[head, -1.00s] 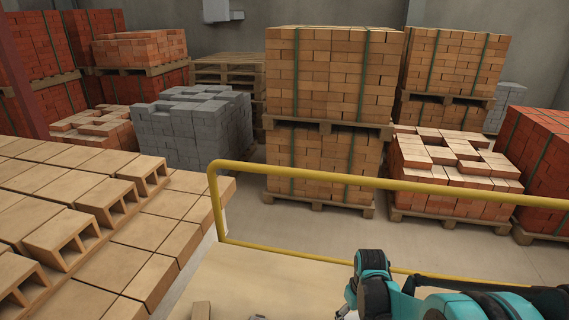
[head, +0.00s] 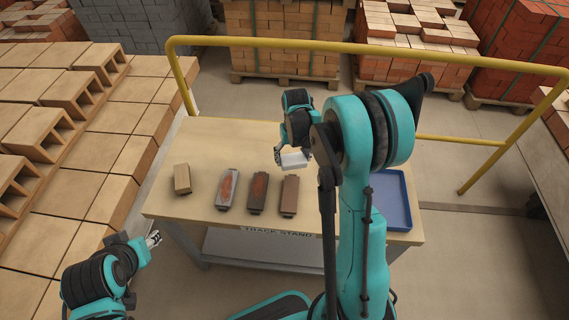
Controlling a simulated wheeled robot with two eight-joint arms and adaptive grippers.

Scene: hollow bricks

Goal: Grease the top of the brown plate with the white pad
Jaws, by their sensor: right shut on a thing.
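The white pad (head: 293,161) is held in my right gripper (head: 291,153), which is shut on it above the table. The plain brown plate (head: 290,195) lies on the table, just nearer than the pad in the picture and apart from it. Left of it lie a dark brown plate with a reddish patch (head: 258,192) and a grey plate with a reddish patch (head: 228,188). My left gripper (head: 153,239) is off the table's front left corner, well away from the plates. Its fingers are too small to read.
The wooden table (head: 215,147) also bears a tan block (head: 182,178) at left and a blue tray (head: 391,200) at right, partly hidden by my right arm. A yellow rail (head: 330,46) runs behind the table. Hollow bricks (head: 40,130) are stacked at left.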

